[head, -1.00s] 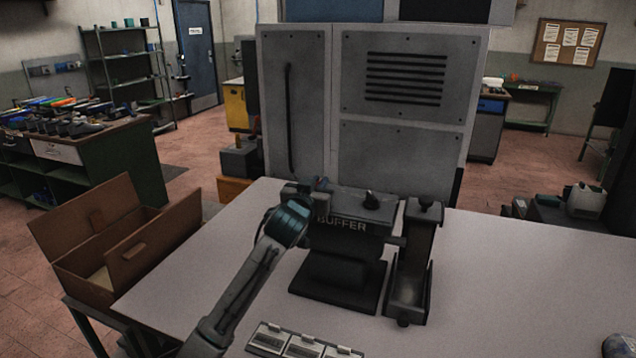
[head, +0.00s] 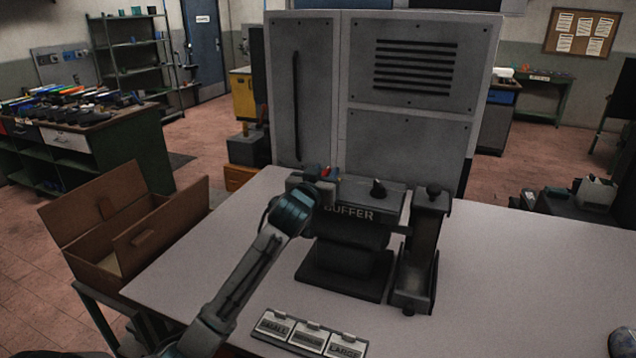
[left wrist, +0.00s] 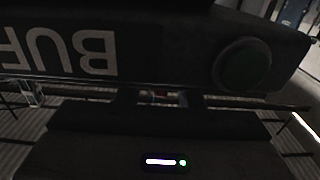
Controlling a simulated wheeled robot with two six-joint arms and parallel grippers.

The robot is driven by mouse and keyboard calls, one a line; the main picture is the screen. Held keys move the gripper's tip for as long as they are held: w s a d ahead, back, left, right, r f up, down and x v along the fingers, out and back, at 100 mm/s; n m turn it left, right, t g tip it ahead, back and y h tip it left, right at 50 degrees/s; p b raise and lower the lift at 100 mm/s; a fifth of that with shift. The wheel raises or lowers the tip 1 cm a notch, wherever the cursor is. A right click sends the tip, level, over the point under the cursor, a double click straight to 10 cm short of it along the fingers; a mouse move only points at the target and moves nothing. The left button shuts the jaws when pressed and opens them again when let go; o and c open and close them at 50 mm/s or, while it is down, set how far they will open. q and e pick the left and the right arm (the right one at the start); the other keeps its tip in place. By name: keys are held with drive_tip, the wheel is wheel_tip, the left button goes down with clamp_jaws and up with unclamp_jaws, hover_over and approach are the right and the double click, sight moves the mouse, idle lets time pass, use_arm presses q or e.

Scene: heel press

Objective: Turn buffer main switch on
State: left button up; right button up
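The dark buffer (head: 345,258) stands on the grey table, with its name across the front and a black knob (head: 378,187) on top. Small red and blue parts (head: 326,172) show by the fingertips; I cannot tell if one is the main switch. In the left wrist view, the lettering (left wrist: 60,50) is upside down and a round dark green button (left wrist: 242,65) sits beside it. That view is dark and the finger gap is unclear.
Several labelled plates (head: 308,335) lie at the front of the table (head: 520,275). A tall grey cabinet (head: 405,135) is behind. The table's right side is mostly clear.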

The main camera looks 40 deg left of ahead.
use_arm(q)
drive_tip(key=b+v, duration=0.3)
drive_tip(key=v, duration=0.7)
drive_tip(key=shift+b, duration=0.3)
drive_tip(key=shift+a, duration=0.1)
drive_tip(key=x, duration=1)
drive_tip(key=shift+w+f, duration=0.1)
drive_tip(key=shift+w, duration=0.25)
drive_tip(key=shift+c, duration=0.2)
clamp_jaws()
